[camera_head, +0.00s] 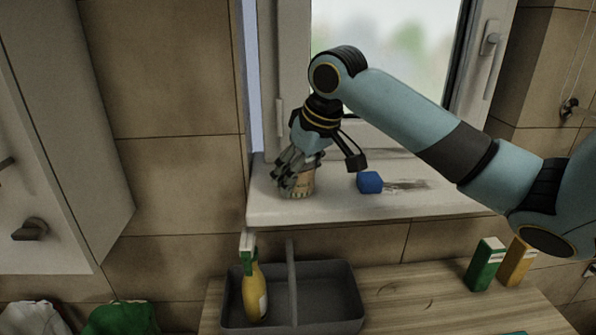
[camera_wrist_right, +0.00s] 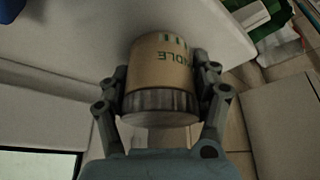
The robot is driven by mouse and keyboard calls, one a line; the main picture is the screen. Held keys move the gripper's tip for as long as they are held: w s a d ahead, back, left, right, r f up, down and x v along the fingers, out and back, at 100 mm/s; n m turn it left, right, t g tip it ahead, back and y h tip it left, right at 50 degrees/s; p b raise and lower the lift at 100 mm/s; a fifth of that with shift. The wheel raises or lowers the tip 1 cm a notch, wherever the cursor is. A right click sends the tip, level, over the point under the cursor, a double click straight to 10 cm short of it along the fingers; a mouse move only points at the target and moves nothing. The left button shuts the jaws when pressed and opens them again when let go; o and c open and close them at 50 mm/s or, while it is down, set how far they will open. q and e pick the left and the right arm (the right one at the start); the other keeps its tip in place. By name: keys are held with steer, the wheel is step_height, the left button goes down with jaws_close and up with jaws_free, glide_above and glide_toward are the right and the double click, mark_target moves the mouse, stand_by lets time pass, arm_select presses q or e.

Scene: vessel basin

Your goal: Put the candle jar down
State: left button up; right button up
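The candle jar (camera_head: 300,185) is a tan jar with dark lettering and a ribbed grey lid. It stands on or just above the white window sill (camera_head: 340,208), near its left end; I cannot tell whether it touches. My right gripper (camera_head: 295,175) is around the jar from above. In the right wrist view the jar (camera_wrist_right: 160,75) sits between the two fingers of the right gripper (camera_wrist_right: 162,100), which are closed against its lid end. My left gripper is not in view.
A blue block (camera_head: 370,182) lies on the sill right of the jar, near a dark smear. Below, a grey caddy (camera_head: 335,290) holds a yellow spray bottle (camera_head: 255,292) on the wooden counter (camera_head: 420,305). Green (camera_head: 485,264) and orange (camera_head: 516,262) boxes stand at the right.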

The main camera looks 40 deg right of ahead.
steer(key=o, duration=0.4)
steer(key=shift+w+d+f, duration=0.1)
steer(key=shift+w, duration=0.05)
steer(key=shift+o, duration=0.6)
steer(key=shift+r, duration=0.5)
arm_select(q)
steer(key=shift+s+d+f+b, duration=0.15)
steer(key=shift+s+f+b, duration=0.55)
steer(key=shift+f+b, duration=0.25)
arm_select(e)
steer(key=v, duration=1.1)
steer(key=shift+s+r, duration=0.25)
